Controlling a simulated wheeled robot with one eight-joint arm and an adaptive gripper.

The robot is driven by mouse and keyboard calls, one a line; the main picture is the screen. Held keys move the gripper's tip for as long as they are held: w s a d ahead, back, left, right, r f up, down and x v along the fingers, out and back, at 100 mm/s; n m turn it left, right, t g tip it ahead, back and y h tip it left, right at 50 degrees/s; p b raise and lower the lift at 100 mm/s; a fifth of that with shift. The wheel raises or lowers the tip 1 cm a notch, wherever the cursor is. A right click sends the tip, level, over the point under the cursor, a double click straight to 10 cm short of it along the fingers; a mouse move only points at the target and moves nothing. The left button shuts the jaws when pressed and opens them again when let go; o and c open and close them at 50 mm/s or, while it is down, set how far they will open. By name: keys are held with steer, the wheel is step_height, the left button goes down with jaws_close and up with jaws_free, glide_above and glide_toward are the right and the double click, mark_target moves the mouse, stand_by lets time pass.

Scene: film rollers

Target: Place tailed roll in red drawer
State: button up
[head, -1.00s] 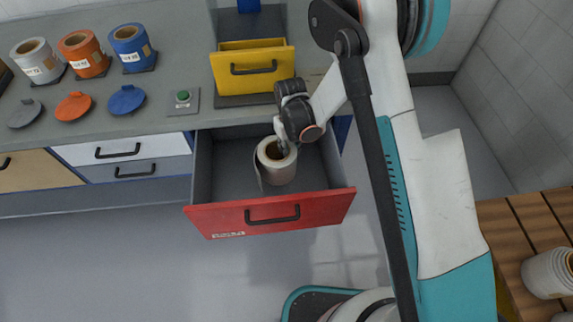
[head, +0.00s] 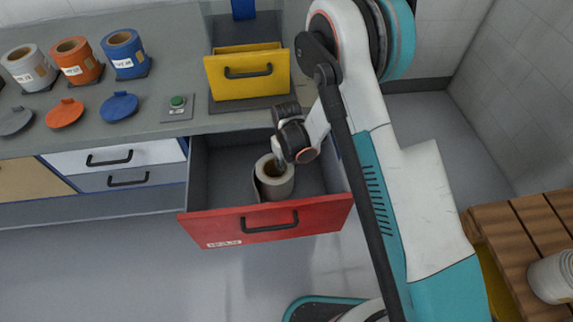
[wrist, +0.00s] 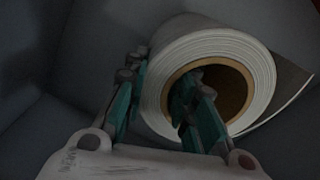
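The tailed roll (head: 276,187) is a white film roll with a brown core and a loose tail at its left in the head view. It is upright inside the open red drawer (head: 268,222). My gripper (head: 279,165) reaches down to it from above. In the wrist view, one finger of my gripper (wrist: 158,90) is outside the roll's wall and the other is inside the core, with the wall of the roll (wrist: 245,65) between them. The tail extends to the right there. The roll's underside is hidden, so contact with the drawer floor cannot be seen.
Grey, orange and blue rolls (head: 124,54) with matching lids and a green button (head: 178,102) are on the counter (head: 150,95). A wooden slatted surface (head: 530,225) with another white roll (head: 553,276) is at right.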

steer(key=o, duration=0.4)
steer(key=shift+c, duration=0.2)
step_height(320, 180, up, 12)
steer(key=p, duration=0.4)
steer(key=shift+r, duration=0.1)
